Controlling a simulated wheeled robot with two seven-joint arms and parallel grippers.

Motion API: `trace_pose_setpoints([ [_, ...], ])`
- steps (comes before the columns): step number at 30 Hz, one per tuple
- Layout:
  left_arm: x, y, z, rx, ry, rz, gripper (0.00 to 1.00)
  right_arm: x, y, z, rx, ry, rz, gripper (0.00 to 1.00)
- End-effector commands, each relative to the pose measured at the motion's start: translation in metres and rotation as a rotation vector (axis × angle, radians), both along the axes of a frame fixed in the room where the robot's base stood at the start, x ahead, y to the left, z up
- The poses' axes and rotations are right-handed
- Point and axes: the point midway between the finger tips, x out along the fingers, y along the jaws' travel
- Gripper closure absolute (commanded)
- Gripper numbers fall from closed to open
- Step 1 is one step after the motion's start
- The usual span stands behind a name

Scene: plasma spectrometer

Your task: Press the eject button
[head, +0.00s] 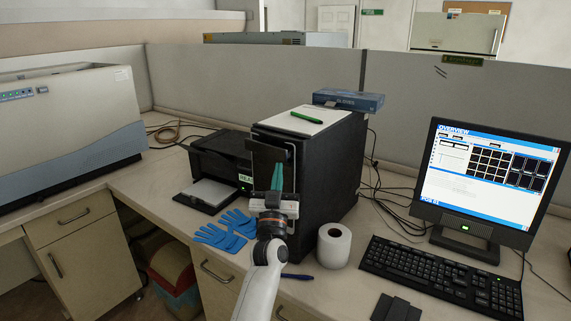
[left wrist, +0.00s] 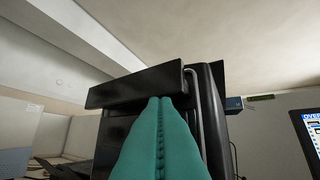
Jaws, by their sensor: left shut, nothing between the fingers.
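A black box-shaped instrument (head: 335,165) stands on the bench in the middle of the head view. My left gripper (head: 277,168) is in front of its front face, with its green fingers shut together and pointing up, nothing between them. In the left wrist view the shut green fingers (left wrist: 160,105) reach up to a black panel (left wrist: 135,87) on the front of the instrument. I cannot tell whether the tips touch it. No eject button can be made out; it may be hidden behind the gripper. My right gripper is not in view.
A black printer (head: 221,157) and blue gloves (head: 222,233) are left of the instrument. A paper roll (head: 334,246), keyboard (head: 440,275) and monitor (head: 486,185) are to the right. A green pen (head: 306,117) lies on top of the instrument. A large grey machine (head: 65,125) stands far left.

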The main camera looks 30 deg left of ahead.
Motion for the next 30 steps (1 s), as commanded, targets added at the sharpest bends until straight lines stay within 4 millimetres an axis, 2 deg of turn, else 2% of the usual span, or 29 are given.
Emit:
trace_pose_setpoints([
  [4, -0.007, 0.001, 0.001, 0.001, 0.002, 0.001, 1.0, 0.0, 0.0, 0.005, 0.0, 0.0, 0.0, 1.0],
  [18, -0.048, 0.006, 0.001, 0.0, 0.001, -0.001, 1.0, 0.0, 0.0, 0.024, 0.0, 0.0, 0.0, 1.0],
  [30, -0.049, 0.006, 0.0, 0.0, 0.0, 0.0, 1.0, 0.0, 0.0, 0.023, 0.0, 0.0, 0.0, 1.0],
])
